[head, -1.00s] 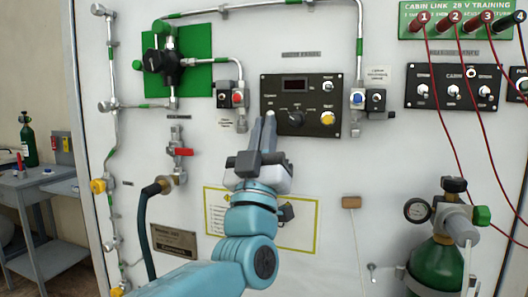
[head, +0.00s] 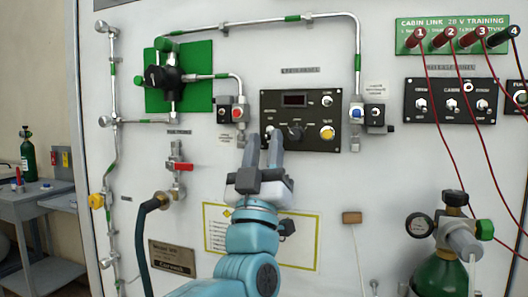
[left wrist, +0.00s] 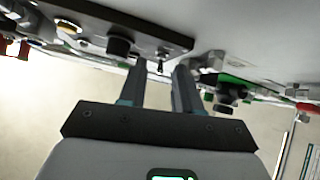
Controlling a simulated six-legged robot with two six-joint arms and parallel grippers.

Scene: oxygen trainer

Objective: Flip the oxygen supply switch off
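A black control panel (head: 300,142) on the white wall carries a display, a round knob, a yellow button and small toggles. A toggle (head: 269,129) at its lower left stands just above my left fingertips; its label is too small to read. My left gripper (head: 264,140) is in front of the panel's lower left edge, with its two fingers parted and nothing held. In the left wrist view the toggle (left wrist: 160,66) shows in the gap between the fingertips (left wrist: 160,72). Whether the fingers touch it, I cannot tell. My right gripper is out of view.
A red-handled valve (head: 182,167) and pipes are at left. A green cylinder (head: 440,277) with a gauge stands at lower right. Red cables hang at right.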

